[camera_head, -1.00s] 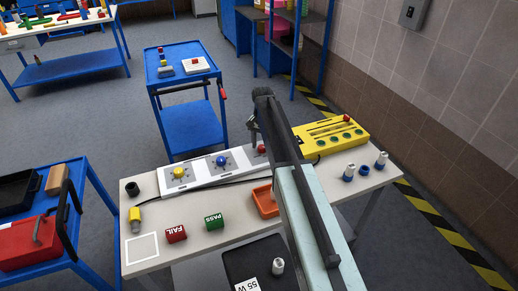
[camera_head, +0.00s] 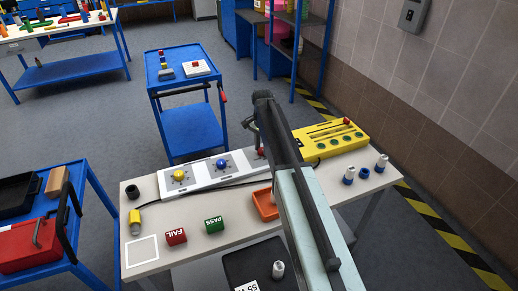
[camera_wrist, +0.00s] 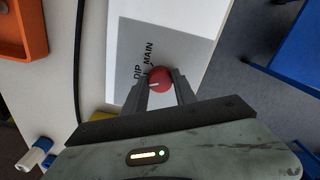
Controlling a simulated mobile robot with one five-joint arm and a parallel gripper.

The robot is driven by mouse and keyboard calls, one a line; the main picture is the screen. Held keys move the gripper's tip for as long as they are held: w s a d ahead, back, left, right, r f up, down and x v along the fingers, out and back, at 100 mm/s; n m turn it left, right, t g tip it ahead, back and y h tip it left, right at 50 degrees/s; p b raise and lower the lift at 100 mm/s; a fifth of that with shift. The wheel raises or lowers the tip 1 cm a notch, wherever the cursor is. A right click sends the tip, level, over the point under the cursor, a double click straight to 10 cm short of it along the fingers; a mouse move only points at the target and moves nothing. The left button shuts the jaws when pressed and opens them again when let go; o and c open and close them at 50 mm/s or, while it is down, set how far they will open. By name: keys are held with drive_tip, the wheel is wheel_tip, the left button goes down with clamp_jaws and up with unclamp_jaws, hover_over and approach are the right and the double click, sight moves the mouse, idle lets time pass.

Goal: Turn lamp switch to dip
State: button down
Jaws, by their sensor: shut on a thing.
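The lamp switch is a round red knob (camera_wrist: 160,78) with a white pointer line, on a grey plate (camera_wrist: 145,45) marked DIP and MAIN. In the wrist view my gripper (camera_wrist: 162,84) has its two fingers on either side of the knob, shut on it. The pointer line faces left, roughly below the DIP word; its exact setting is hard to tell. In the head view the plate is the right end of a white panel (camera_head: 205,173), and the knob is mostly hidden by my arm.
The panel also carries a yellow knob (camera_head: 179,175) and a blue knob (camera_head: 221,163). A yellow block with green holes (camera_head: 330,139) stands close on the right. An orange tray (camera_head: 264,203) and red FAIL (camera_head: 176,237) and green PASS (camera_head: 214,225) blocks lie in front.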

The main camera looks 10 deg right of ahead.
drive_tip(key=m, duration=0.4)
drive_tip(key=shift+s+d+m, duration=0.1)
drive_tip(key=shift+d+m, duration=0.15)
drive_tip(key=shift+m, duration=0.15)
idle(0.4)
drive_tip(key=c, duration=1)
unclamp_jaws()
drive_tip(key=shift+a, duration=0.1)
